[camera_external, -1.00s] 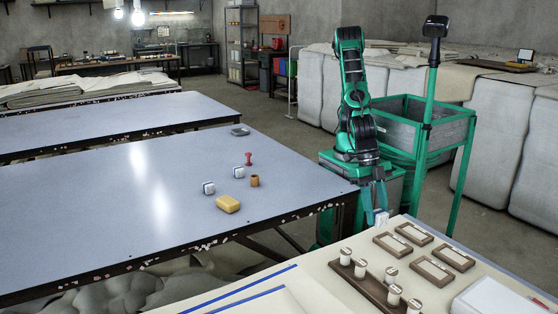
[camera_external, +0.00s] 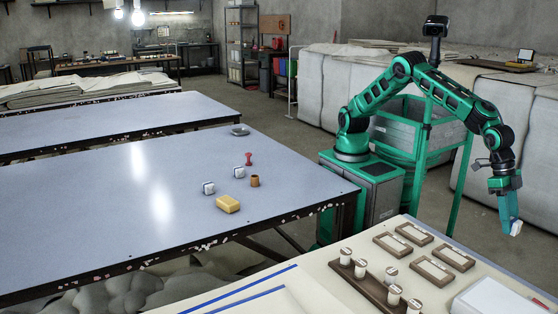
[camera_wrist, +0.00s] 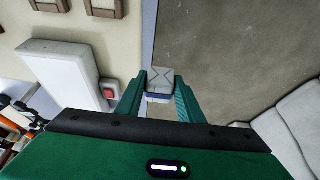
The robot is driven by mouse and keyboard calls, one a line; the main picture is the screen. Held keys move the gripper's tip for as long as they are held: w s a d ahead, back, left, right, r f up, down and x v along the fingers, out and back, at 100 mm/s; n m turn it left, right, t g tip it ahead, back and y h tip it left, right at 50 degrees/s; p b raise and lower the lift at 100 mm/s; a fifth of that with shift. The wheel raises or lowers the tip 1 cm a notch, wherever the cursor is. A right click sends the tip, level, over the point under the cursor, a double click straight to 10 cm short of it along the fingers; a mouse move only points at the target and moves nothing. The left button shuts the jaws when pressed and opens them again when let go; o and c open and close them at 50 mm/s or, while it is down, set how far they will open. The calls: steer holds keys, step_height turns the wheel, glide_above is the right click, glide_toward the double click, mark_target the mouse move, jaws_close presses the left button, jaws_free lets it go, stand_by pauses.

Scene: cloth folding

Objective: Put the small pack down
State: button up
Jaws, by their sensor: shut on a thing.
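The small pack (camera_external: 516,229) is a small whitish block at the tip of my gripper (camera_external: 511,222), at the far right of the external view. In the wrist view the pack (camera_wrist: 159,82) shows pale grey with darker lines on its face. It sits between the two green fingers of my gripper (camera_wrist: 160,90), which are shut on it. The pack is held in the air beyond the edge of the cream table (camera_external: 330,262), with the concrete floor (camera_wrist: 230,50) showing behind it.
The cream table bears a dark tray of white-capped pieces (camera_external: 375,283), several brown frames (camera_external: 433,271) and a white box (camera_external: 495,300). A red button (camera_wrist: 109,89) is near its edge. The blue-grey table (camera_external: 100,210) holds a yellow block (camera_external: 228,204) and two small white packs (camera_external: 239,172).

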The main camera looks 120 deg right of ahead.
steer(key=shift+s+a, duration=0.35)
steer(key=shift+s, duration=0.45)
glide_above(483, 273)
step_height(483, 273, down, 7)
steer(key=shift+w+r, duration=0.1)
steer(key=shift+a+f, duration=0.1)
steer(key=shift+f, duration=2)
steer(key=shift+f, duration=0.1)
steer(key=o, duration=1.1)
steer(key=shift+c, duration=0.2)
steer(key=v, duration=1.2)
